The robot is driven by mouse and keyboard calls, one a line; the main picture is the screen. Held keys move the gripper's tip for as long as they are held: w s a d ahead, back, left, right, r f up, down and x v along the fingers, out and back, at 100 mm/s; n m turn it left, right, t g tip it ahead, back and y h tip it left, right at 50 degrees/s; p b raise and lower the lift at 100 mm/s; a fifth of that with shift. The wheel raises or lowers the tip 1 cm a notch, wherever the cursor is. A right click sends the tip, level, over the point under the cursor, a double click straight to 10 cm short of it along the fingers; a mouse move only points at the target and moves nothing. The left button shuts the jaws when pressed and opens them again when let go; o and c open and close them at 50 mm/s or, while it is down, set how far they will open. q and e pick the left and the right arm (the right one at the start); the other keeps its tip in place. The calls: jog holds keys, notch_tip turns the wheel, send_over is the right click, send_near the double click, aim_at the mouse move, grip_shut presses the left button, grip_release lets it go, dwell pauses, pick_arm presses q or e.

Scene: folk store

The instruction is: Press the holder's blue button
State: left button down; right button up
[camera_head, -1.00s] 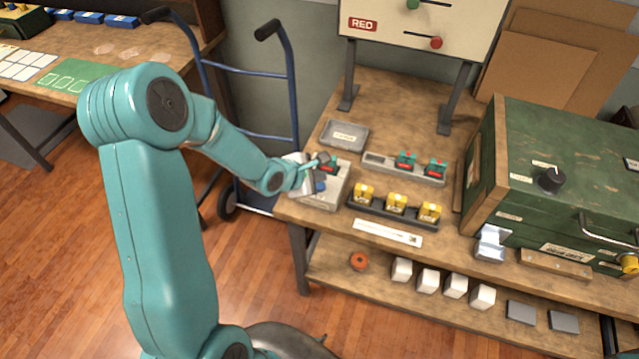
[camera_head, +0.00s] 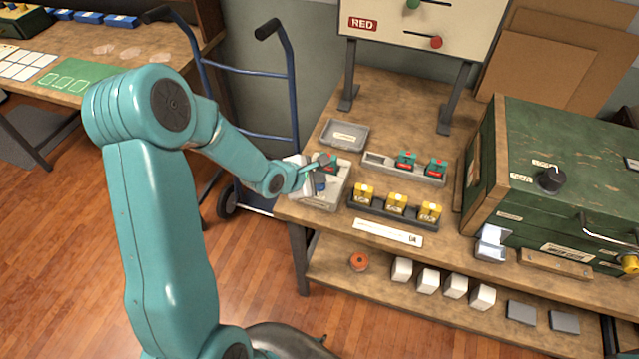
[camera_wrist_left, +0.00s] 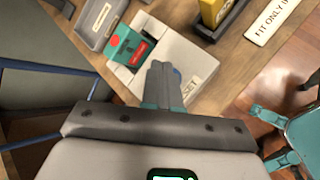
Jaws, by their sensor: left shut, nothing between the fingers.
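The holder is a light grey box (camera_head: 335,191) at the near left corner of the workbench; the left wrist view shows it too (camera_wrist_left: 190,50). A teal block with a red label (camera_wrist_left: 128,46) sits in its slot. The blue button (camera_head: 320,187) is on the holder's top, mostly hidden behind the fingers in the left wrist view (camera_wrist_left: 177,72). My left gripper (camera_head: 319,177) is shut and empty, its fingertips (camera_wrist_left: 161,66) over the holder right by the button. I cannot tell whether they touch it.
A grey tray (camera_head: 344,134) lies behind the holder. A rack with two teal blocks (camera_head: 404,172) and a dark rack with yellow blocks (camera_head: 394,211) stand to its right. A green cabinet (camera_head: 560,180) is farther right. A blue hand truck (camera_head: 247,72) stands left of the bench.

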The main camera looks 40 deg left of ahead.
pick_arm(q)
jog(key=shift+f, duration=0.5)
dwell(0.7)
jog(key=shift+r+p, duration=0.75)
jog(key=shift+r, duration=0.2)
notch_tip(320, 180, up, 5)
jog(key=p, duration=0.5)
dwell(0.5)
